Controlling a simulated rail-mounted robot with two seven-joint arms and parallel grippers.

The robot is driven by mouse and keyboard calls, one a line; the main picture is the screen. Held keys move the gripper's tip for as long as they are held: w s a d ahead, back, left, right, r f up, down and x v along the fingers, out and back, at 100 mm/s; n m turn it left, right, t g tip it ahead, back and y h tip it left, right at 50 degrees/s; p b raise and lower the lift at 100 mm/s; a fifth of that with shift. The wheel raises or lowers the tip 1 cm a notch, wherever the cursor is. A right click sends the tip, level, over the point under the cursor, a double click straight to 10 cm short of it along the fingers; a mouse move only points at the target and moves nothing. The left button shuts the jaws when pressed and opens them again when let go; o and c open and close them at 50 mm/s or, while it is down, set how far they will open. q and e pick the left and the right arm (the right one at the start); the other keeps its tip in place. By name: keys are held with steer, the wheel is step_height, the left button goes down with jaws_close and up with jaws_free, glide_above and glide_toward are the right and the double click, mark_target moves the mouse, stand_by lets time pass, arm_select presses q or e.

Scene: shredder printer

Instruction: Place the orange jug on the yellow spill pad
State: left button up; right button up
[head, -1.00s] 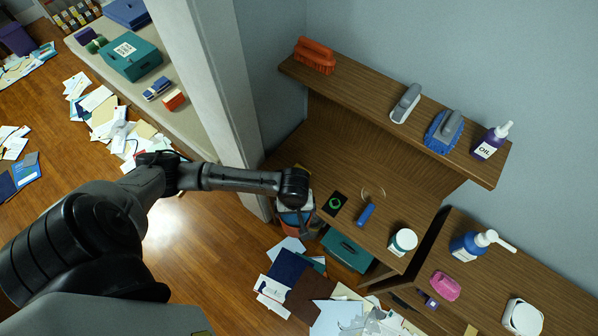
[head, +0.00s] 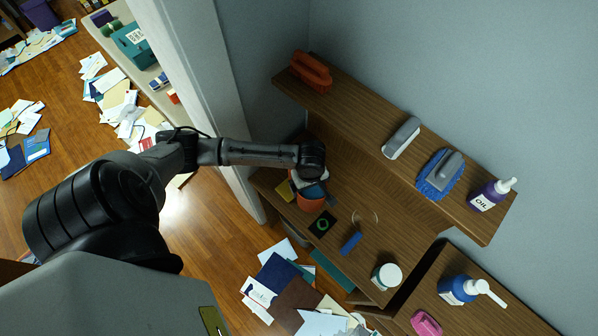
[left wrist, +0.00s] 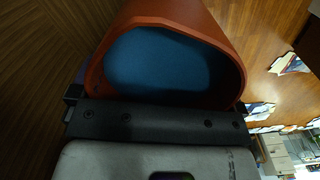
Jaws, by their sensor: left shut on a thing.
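My left gripper (head: 318,188) is shut on the orange jug (head: 312,203), at the left part of the wooden desk. In the left wrist view the jug (left wrist: 228,45) fills the top middle, with its blue inside showing, and the gripper bar (left wrist: 155,122) lies against its near side. My right gripper is not in view.
Right of the jug lie a black square with a green ring (head: 322,224), a blue-handled tool (head: 350,243) and a white-lidded jar (head: 386,276). The upper shelf (head: 350,120) overhangs behind with brushes and an oil bottle (head: 490,194). A white wall post (head: 205,100) stands left.

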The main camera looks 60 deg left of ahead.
arm_select(q)
steer(key=shift+s+a+f+b, duration=0.1)
steer(key=shift+s+a+f, duration=0.2)
steer(key=shift+a+f, duration=1.55)
steer(key=shift+s+a+f+b, duration=0.15)
steer(key=shift+s+a+f, duration=0.2)
steer(key=shift+a+f, duration=1.5)
steer(key=shift+s+a+f+b, duration=0.1)
steer(key=shift+s+a+f, duration=0.2)
steer(key=shift+a+f, duration=1.55)
steer(key=shift+a, duration=0.1)
steer(key=o, duration=1)
